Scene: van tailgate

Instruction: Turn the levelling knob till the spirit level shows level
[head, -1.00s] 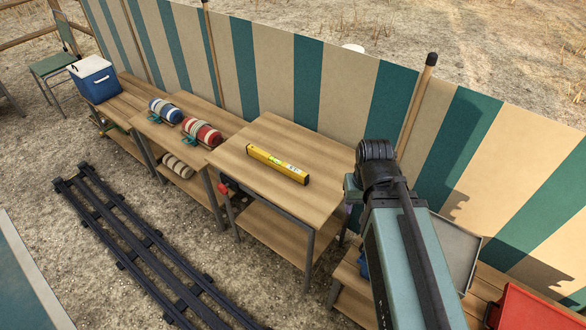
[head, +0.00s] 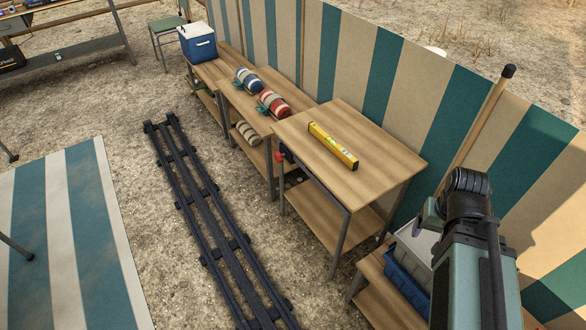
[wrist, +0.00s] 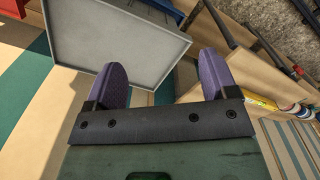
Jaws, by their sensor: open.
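The yellow spirit level (head: 333,146) lies on top of the wooden table (head: 385,165); its bubble is too small to read. A red knob (head: 281,154) sits at the table's left side, below the top. My gripper (wrist: 161,63) is open and empty in the wrist view, its two purple fingers wide apart. It is off the table's right end, away from the knob, and mostly hidden by my arm in the head view. The spirit level also shows at the right of the wrist view (wrist: 260,102).
A grey tray (wrist: 125,45) lies beyond my fingers. A blue crate (head: 407,273) stands on a low bench right of the table. Rolled blankets (head: 273,103) and a cooler (head: 197,42) stand to the left. A striped windbreak (head: 400,80) runs behind. Rails (head: 200,215) run along the front.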

